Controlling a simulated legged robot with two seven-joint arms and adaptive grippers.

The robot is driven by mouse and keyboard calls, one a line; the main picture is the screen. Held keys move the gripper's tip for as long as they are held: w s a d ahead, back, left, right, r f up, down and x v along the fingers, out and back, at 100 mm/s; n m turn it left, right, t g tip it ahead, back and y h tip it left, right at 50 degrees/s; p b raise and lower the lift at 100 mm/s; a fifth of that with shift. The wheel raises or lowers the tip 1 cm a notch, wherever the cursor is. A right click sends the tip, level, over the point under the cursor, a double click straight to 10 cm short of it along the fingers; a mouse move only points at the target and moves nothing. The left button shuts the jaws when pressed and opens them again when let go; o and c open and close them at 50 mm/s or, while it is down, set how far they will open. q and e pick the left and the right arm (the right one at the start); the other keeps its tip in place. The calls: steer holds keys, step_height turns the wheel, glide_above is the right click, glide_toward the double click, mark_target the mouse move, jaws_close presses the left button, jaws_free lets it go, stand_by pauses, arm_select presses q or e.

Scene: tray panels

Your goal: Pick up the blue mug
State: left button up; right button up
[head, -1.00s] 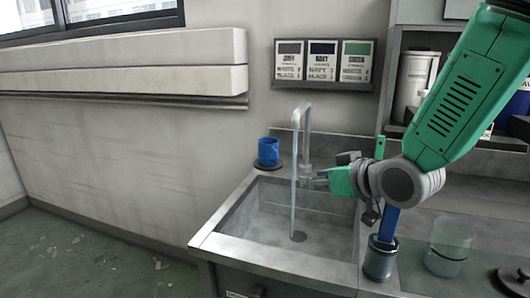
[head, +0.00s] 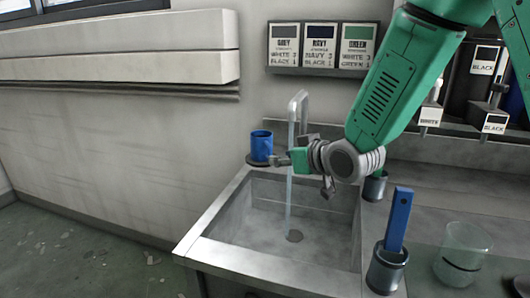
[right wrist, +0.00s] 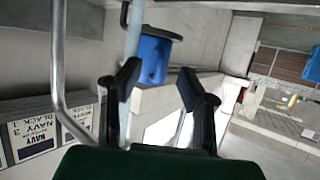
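The blue mug (head: 261,145) stands upright on a dark round base at the back left corner of the sink. In the right wrist view the blue mug (right wrist: 154,58) shows ahead, just beyond the fingertips. My right gripper (head: 280,160) reaches over the sink from the right, beside the mug. Its two dark fingers (right wrist: 158,82) are spread apart with nothing between them. Whether a finger touches the mug I cannot tell. My left gripper is not in view.
The metal faucet (head: 304,110) and its water stream (head: 290,190) are close to my right gripper. The sink (head: 230,222) lies below. A cup holding a blue stick (head: 398,222) and a clear beaker (head: 462,252) stand on the right counter. Colour cards (head: 321,45) hang on the wall.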

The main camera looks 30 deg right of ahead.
mark_target(270, 152)
steer(key=w, duration=0.5)
steer(key=shift+w+a+f+b, duration=0.25)
steer(key=shift+b, duration=0.15)
steer(key=shift+d+f, duration=0.1)
steer(key=shift+d, duration=0.25)
steer(key=shift+a, duration=0.1)
steer(key=c, duration=0.7)
steer(key=shift+a, duration=0.4)
jaws_close()
